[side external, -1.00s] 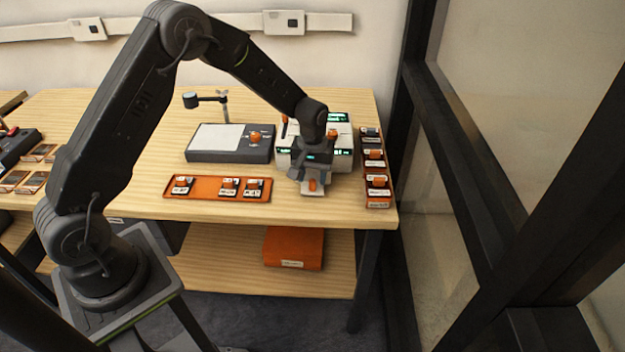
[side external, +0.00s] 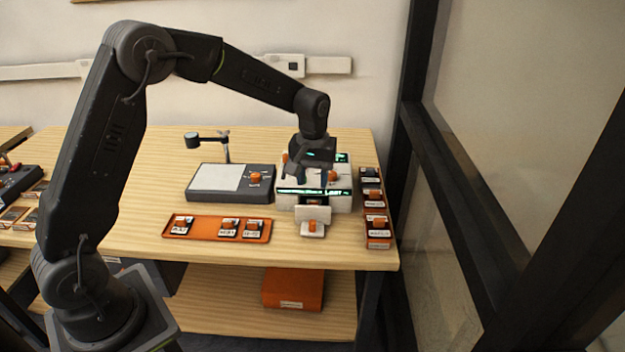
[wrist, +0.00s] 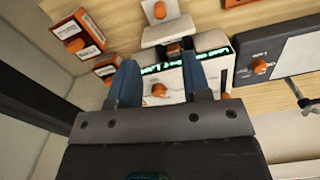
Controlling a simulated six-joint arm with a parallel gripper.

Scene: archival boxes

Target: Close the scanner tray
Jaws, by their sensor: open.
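The white scanner (side external: 342,199) with green lit displays stands at the right of the bench. Its tray (side external: 312,234) sticks out at the front, with an orange knob on it. In the wrist view the scanner (wrist: 222,68) lies beyond my fingers and the tray (wrist: 160,36) is at the top of the picture. My gripper (side external: 312,180) is above the scanner body, behind the tray, pointing down. In the wrist view my gripper (wrist: 160,72) has its two blue-grey fingers apart with nothing held between them. The fingers hide part of the scanner's top.
An orange rack (side external: 202,237) with several labelled cartridges lies left of the tray. A narrow holder (side external: 378,243) with more cartridges stands close on the right. A grey device (side external: 205,197) with an orange knob is left of the scanner. An orange box (side external: 293,287) sits on the lower shelf.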

